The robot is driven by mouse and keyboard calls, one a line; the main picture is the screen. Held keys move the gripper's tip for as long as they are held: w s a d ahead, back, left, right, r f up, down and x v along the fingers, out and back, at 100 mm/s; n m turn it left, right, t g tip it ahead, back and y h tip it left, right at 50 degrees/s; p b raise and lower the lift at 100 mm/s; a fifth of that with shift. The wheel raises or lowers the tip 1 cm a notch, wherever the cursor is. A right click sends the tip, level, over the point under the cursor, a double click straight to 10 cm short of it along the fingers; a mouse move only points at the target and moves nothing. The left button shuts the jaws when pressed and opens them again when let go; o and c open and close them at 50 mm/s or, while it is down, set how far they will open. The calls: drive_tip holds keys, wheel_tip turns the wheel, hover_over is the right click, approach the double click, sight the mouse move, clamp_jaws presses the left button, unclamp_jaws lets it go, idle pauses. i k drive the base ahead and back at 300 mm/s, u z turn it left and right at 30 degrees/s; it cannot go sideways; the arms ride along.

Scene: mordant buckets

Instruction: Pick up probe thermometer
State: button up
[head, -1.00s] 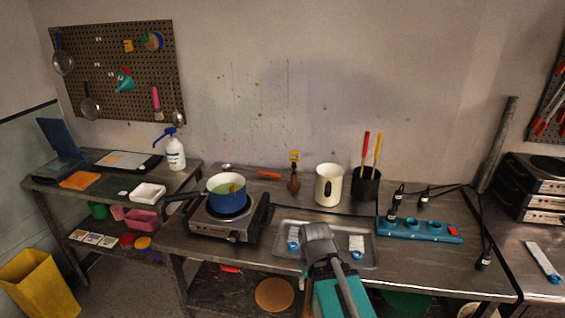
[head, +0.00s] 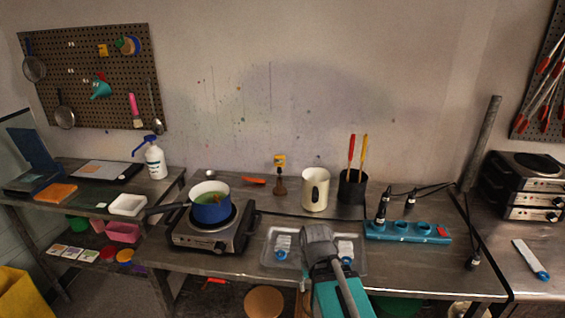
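A small upright object with a yellow head and a brown lower part (head: 280,178) stands at the back of the steel bench, left of the cream canister. It may be the probe thermometer, but it is too small to be sure. My gripper (head: 318,240) shows from behind as a grey block at the end of my teal arm, low in the middle. In the picture it overlaps a metal tray (head: 355,268) holding white pieces with blue ends (head: 283,247). Its fingertips are hidden, and I see nothing held.
A blue pot (head: 211,208) sits on a hot plate (head: 190,238) at left. The cream canister (head: 315,190), a black holder (head: 353,188) with red and yellow handles, and a teal rack (head: 408,232) with cables stand behind and right of the tray. An orange piece (head: 253,181) lies at the back.

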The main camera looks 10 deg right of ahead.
sight(280, 160)
drive_tip(key=i, duration=0.85)
drive_tip(key=u, duration=0.05)
